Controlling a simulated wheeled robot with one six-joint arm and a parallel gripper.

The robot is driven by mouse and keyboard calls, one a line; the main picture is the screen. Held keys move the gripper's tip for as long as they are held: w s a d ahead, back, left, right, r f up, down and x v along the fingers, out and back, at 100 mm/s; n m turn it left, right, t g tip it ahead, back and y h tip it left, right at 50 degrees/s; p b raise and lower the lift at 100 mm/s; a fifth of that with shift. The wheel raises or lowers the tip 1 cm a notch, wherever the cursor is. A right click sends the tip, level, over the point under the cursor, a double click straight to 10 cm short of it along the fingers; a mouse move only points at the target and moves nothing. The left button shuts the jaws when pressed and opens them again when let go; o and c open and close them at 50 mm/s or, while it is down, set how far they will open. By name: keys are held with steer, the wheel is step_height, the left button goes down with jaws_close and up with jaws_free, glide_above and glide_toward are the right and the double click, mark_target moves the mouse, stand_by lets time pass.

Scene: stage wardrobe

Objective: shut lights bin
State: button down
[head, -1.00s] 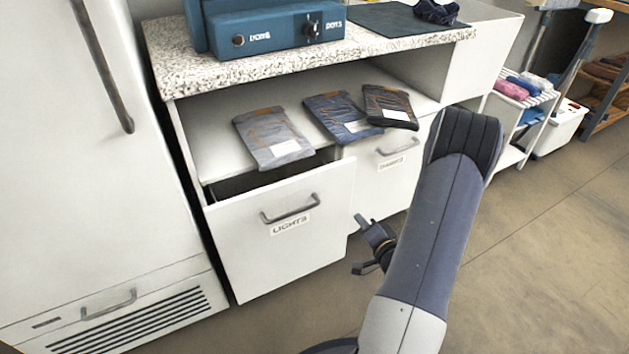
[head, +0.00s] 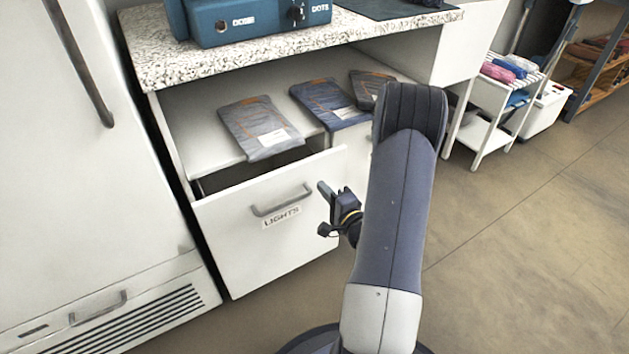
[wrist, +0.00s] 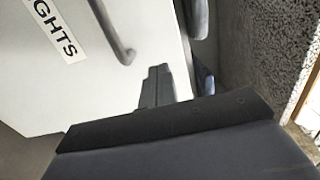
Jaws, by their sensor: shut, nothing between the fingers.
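The lights bin (head: 262,243) is a white drawer front with a grey bar handle and a "LIGHTS" label. In the head view it stands pulled out from the white cabinet, with a dark gap behind its top edge. In the wrist view its front (wrist: 100,85) fills the upper left, with the label and handle turned sideways. My gripper (head: 322,190) is shut and empty, just right of the handle near the bin's right edge. Its shut fingers also show in the wrist view (wrist: 157,85), in front of the bin face. I cannot tell whether they touch it.
Folded jeans (head: 262,127) lie on the shelf above the bin. A speckled countertop (head: 260,57) carries a blue case (head: 255,20). A tall white cabinet (head: 70,140) stands close on the left. A slatted white rack (head: 497,115) stands at right. The floor at right is clear.

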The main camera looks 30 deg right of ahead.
mark_target(308, 172)
steer(key=shift+w+a+b, duration=0.1)
steer(key=shift+w+b, duration=0.45)
steer(key=shift+w, duration=2.1)
steer(key=w, duration=0.9)
steer(key=shift+w+a+r, duration=0.15)
